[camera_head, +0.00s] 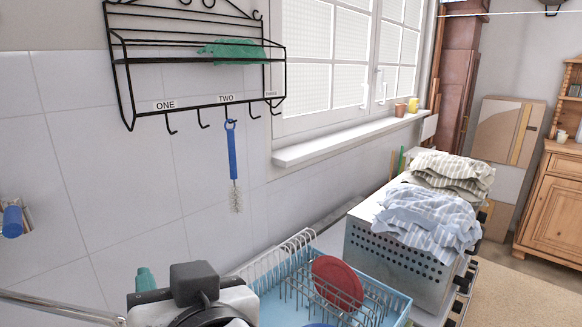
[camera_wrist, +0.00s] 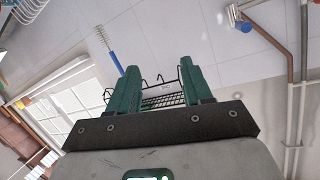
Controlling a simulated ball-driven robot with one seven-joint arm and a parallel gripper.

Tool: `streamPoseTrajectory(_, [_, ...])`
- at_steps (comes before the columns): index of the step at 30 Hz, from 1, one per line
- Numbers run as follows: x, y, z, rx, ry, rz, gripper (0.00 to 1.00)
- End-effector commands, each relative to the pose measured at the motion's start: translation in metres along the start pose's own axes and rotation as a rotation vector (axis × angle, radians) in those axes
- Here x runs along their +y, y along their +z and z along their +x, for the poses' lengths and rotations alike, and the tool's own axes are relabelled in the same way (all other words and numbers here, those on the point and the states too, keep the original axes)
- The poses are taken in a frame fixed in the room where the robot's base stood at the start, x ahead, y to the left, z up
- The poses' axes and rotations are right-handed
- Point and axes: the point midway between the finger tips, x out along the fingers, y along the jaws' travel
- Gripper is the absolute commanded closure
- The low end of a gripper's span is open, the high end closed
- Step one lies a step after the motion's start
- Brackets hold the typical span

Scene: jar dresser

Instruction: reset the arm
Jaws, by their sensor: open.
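My gripper (camera_wrist: 157,68) shows in the wrist view with its two green fingers spread apart. The gap between them is empty, and nothing touches the fingertips. In the head view, part of my wrist and one green finger show at the bottom left, in front of the tiled wall; the rest is cut off by the frame edge. A blue-handled brush (camera_head: 233,167) hangs from a hook under the black wire rack (camera_head: 200,60), apart from my gripper. The brush (camera_wrist: 108,48) and the rack also show upside down in the wrist view.
A blue dish rack (camera_head: 268,300) with a red plate (camera_head: 337,284) stands close to the right of my wrist. Beyond it, folded cloths (camera_head: 430,215) lie on a perforated metal box (camera_head: 395,264). The windowsill (camera_head: 350,137) juts from the wall.

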Motion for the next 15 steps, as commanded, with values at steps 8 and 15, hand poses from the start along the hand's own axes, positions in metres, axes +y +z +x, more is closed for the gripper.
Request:
streamPoseTrajectory(8, [0.151,0.111,-0.003,-0.234,0.226,0.067,0.5])
streamPoseTrajectory(15, [0.26,0.224,-0.058,-0.451,0.397,0.119,0.5])
